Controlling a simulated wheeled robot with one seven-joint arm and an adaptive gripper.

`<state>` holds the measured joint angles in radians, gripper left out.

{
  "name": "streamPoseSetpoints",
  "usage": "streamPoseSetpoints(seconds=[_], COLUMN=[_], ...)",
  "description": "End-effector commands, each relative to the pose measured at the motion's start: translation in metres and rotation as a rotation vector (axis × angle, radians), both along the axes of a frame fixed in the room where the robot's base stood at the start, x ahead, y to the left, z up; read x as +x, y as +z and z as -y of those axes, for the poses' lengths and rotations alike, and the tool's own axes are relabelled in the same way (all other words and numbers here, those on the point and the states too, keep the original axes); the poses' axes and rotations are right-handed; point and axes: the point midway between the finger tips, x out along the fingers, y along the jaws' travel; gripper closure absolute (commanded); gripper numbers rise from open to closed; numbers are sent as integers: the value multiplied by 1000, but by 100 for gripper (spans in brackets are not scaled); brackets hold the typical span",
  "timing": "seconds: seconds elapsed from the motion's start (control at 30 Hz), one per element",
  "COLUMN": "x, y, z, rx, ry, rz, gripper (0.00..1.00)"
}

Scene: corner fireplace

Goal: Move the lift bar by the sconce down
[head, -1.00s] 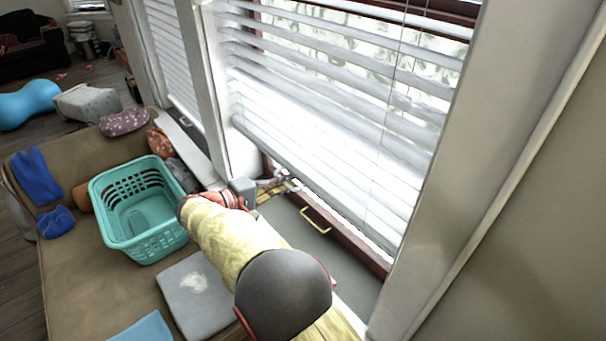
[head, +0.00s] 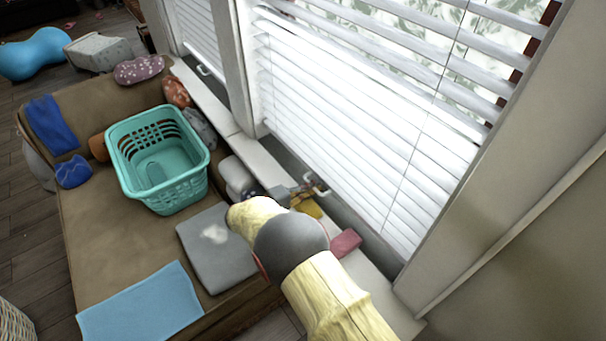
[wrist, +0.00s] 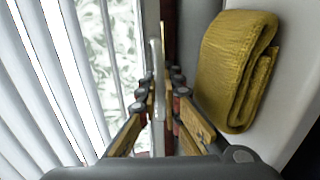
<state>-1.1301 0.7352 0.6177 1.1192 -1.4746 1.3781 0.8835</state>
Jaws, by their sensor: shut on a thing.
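The lift bar (head: 320,190) is a pale handle at the bottom of the near white blind (head: 375,150). In the wrist view the bar (wrist: 157,70) runs upright between the fingers of my gripper (wrist: 160,100), which is shut on it. In the head view my gripper (head: 307,186) is small and partly hidden by my arm, close to the sill. The blind's slats reach down almost to the sill. The sconce is not in view.
A folded mustard cloth (wrist: 235,70) lies on the sill beside my gripper. A pink block (head: 345,243) lies nearer. A teal basket (head: 190,190) stands on the brown bench (head: 110,225), with a grey cushion (head: 207,262) and blue cloth (head: 140,305). Another blind (head: 200,35) hangs farther left.

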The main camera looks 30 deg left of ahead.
Motion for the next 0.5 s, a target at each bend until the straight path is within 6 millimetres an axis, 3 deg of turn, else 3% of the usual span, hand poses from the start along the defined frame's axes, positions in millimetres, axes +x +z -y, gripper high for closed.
streamPoseSetpoints(seconds=[0.43, 0.5], x=[-1, -1], y=[-6, -6], z=[5, 4], rx=[-1, -1], ry=[4, 4], rz=[-1, -1], gripper=[100, 90])
